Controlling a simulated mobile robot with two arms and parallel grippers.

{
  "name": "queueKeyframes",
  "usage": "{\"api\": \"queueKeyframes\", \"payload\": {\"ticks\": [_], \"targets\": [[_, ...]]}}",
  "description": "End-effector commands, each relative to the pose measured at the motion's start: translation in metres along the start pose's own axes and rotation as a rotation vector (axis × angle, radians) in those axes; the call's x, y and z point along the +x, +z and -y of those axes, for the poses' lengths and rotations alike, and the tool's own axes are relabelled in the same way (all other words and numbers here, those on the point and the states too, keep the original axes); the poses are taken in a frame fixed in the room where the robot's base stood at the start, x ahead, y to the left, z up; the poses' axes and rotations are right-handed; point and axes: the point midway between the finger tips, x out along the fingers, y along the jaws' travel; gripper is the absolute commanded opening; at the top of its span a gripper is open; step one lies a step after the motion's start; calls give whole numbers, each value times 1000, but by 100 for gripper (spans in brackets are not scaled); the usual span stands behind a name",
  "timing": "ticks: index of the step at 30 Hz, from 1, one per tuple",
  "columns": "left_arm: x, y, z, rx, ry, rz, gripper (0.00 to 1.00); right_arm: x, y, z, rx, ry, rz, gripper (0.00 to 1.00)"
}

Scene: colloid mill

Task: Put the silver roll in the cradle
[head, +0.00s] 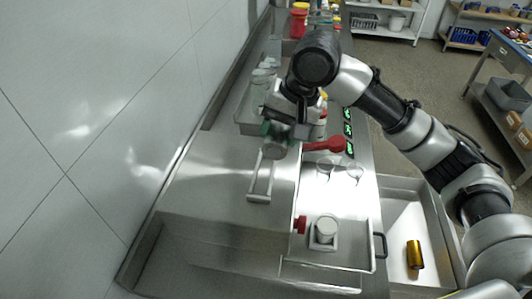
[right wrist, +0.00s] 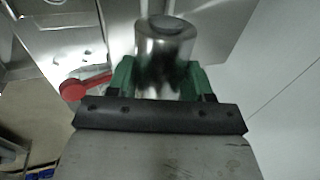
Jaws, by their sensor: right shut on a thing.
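The silver roll (head: 276,150) is a shiny metal cylinder, held between the green fingers of my right gripper (head: 280,134). In the right wrist view the silver roll (right wrist: 165,48) fills the gap between both green fingers (right wrist: 163,78). A narrow metal frame with two rails, which looks like the cradle (head: 261,181), is on the steel top just below the roll in the head view. The roll appears at the frame's far end; whether they touch cannot be told. My left gripper is not in view.
A red-handled lever (head: 326,144) is close right of the gripper. A gold roll (head: 415,254) lies in the open tray at right. The wall borders the left side.

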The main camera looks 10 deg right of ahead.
Motion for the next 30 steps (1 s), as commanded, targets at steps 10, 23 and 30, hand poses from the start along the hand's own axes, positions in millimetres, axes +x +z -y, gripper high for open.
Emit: {"api": "queueKeyframes", "payload": {"ticks": [10, 23, 30], "targets": [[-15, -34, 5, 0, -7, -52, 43, 31, 28, 13, 2, 0, 0, 23], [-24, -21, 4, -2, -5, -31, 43, 65, 28, 1, 0, -1, -1, 23], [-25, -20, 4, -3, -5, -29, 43, 67, 28, 0, 0, 0, 0, 60]]}}
